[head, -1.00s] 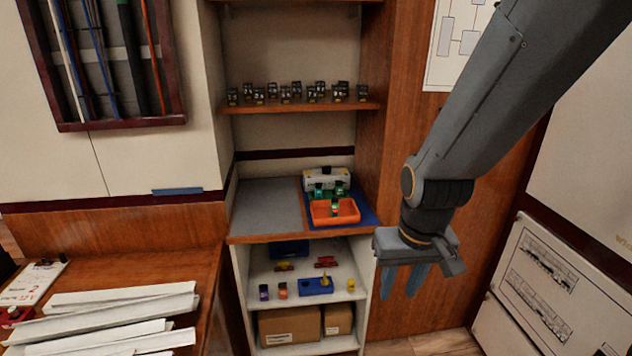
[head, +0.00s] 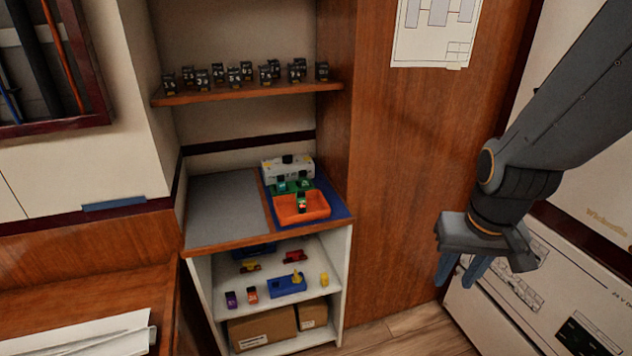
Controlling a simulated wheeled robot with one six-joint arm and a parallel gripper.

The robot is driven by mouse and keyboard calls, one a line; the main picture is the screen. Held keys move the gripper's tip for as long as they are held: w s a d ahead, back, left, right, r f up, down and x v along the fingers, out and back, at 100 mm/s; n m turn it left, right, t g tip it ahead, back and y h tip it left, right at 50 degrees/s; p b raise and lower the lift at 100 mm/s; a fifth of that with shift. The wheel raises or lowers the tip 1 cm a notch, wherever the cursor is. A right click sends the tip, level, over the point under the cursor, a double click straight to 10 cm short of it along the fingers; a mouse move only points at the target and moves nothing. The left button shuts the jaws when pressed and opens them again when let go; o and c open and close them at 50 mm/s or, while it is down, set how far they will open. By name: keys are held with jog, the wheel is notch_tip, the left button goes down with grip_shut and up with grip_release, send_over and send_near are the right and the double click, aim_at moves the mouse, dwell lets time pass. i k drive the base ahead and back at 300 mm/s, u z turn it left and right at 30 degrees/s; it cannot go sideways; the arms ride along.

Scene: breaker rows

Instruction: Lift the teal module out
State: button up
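A small module that looks teal (head: 281,186) stands at the left of a green base on the blue mat (head: 340,212), in front of a white unit (head: 287,169). A green module (head: 305,182) stands to its right. An orange tray (head: 317,214) lies in front, with another green module (head: 301,203) in it. At this size the teal and green shades are hard to separate. My gripper (head: 461,270) hangs at the right, well away from the counter. Its two blue-grey fingers are apart with nothing between them.
A shelf (head: 250,93) with several black numbered blocks is above the counter. A grey mat (head: 226,211) is bare at left. The lower shelf holds a blue block (head: 287,287) and small coloured parts. A wooden panel (head: 400,180) stands right of the niche.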

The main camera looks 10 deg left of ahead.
aim_at(280, 179)
jog(key=z, duration=0.05)
jog(key=i, duration=0.95)
jog(key=u, duration=1.7)
jog(key=i, duration=0.5)
jog(key=z, duration=0.05)
